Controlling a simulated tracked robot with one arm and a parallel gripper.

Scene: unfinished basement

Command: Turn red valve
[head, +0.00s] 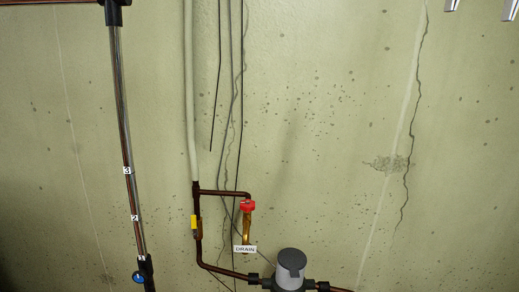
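A white label reading "DRAIN" (245,249) is at the fitting's lower end. My gripper (481,8) shows only as two pale metal fingertips at the top right edge. They are apart with nothing visible between them, well above and right of the red valve. The rest of the gripper is out of frame.
A grey meter-like body (290,268) sits on the lower copper pipe. A yellow-tagged fitting (195,223) is left of the valve. A numbered vertical pipe (127,165) with a blue knob (138,277) stands at left. Dark cables (232,90) run down the cracked wall. The right side is clear.

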